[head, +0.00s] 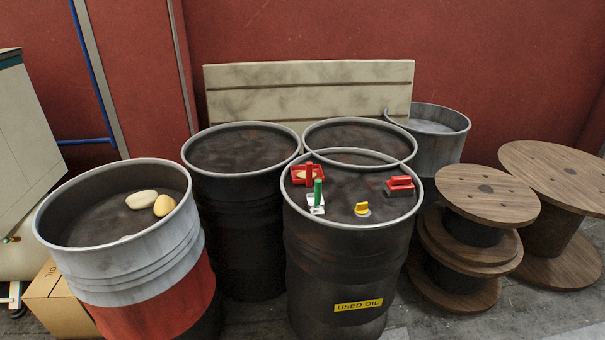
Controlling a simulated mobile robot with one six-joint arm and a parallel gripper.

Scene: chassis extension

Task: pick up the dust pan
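On top of the black "USED OIL" barrel (345,262) lie several small objects. One is a small white piece with an upright green handle (318,194), near the front left of the lid; it may be the dust pan, but it is too small to be sure. A red open basket-like item (308,172) with something pale in it sits just behind it, close to the rim. A red block-shaped item (400,186) is at the right, and a yellow piece (362,208) is near the front. My gripper is not in view.
A grey and red barrel (135,270) at left holds a few pale, rounded objects (142,200). Dark barrels (240,150) stand behind, with a grey bin (432,120) at the back. Wooden cable spools (485,190) stand at right. Raised barrel rims surround the tops. Some floor is clear at front right.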

